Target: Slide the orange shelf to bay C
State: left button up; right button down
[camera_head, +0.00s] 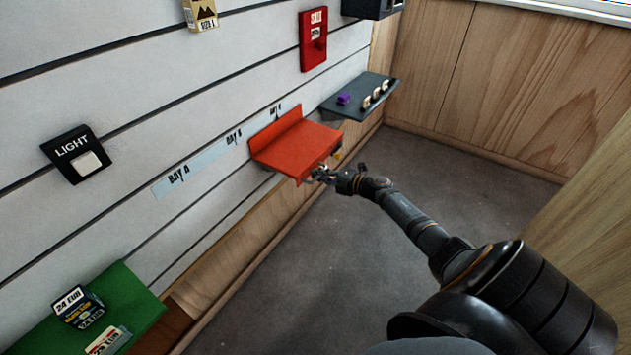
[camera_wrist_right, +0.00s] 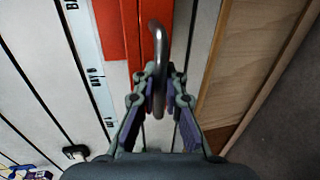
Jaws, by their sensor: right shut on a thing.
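The orange shelf (camera_head: 300,146) is mounted on the slatted wall, with its raised back under the right end of the label strip (camera_head: 205,155). The strip reads BAY A, BAY B and a partly hidden third label just above the shelf's back. My right gripper (camera_head: 322,175) is at the shelf's front edge. In the right wrist view, the right gripper (camera_wrist_right: 160,88) is shut on a curved grey metal handle (camera_wrist_right: 160,45) beside the orange shelf (camera_wrist_right: 117,30). My left gripper is out of view.
A dark grey shelf (camera_head: 345,106) with a purple item and several small pieces is close to the right. A green shelf (camera_head: 135,290) with boxes is at the lower left. A LIGHT switch (camera_head: 75,155) and red box (camera_head: 314,40) are on the wall. The floor (camera_head: 300,290) is clear.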

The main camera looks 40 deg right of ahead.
jog(key=shift+d+f, duration=0.15)
jog(key=shift+d, duration=0.05)
jog(key=c, duration=1.7)
grip_release()
jog(key=shift+s, duration=0.15)
jog(key=v, duration=1.2)
